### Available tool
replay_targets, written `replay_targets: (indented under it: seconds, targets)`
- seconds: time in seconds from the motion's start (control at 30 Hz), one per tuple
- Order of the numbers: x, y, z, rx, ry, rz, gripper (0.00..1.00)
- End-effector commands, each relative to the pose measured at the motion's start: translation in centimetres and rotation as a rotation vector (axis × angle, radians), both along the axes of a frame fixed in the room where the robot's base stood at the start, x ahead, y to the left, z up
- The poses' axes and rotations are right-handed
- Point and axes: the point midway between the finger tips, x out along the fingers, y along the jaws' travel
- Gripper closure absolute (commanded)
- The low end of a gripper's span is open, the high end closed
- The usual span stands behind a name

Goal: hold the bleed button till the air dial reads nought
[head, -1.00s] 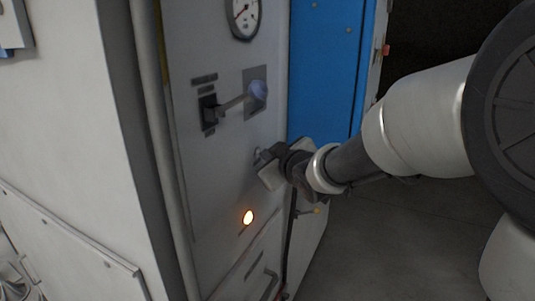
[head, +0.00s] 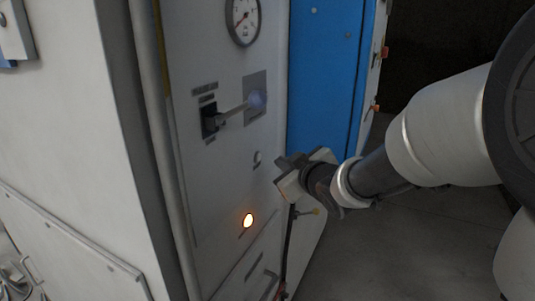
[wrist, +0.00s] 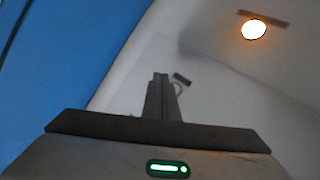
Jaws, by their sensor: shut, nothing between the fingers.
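A round white-faced air dial (head: 243,18) sits at the top of the grey panel. Its red needle points to the lower left; the figures are too small to read. A small round button (head: 257,158), likely the bleed button, is on the panel below the lever, with a dark label beneath it. My gripper (head: 281,164) is shut and empty, just right of the button and apart from it. In the wrist view the shut fingers (wrist: 161,95) point at the panel, and the button (wrist: 179,88) shows partly behind them.
A blue door (head: 325,70) stands to the right, and a vertical pipe (head: 165,150) runs on the left. Floor at the right is clear.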

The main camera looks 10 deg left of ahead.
Motion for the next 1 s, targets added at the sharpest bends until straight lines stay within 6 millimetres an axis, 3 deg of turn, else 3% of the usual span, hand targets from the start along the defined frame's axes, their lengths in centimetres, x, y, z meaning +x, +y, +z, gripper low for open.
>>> replay_targets:
  seconds: [0.2,0.57,0.67,0.77,0.87,1.0]
  targets:
    - [-0.6,-1.9,0.1,-0.001,0.0,-0.001,1.0]
    - [-0.8,-2.2,0.0,0.0,0.0,0.0,1.0]
    - [-1.0,-2.9,0.7,-0.007,0.01,-0.026,1.0]
    - [-2.0,-5.6,2.7,-0.029,0.059,-0.123,1.0]
    - [-4.8,-10.3,5.3,-0.04,0.16,-0.291,1.0]
    - [-12.4,-16.0,7.9,0.008,0.371,-0.534,1.0]
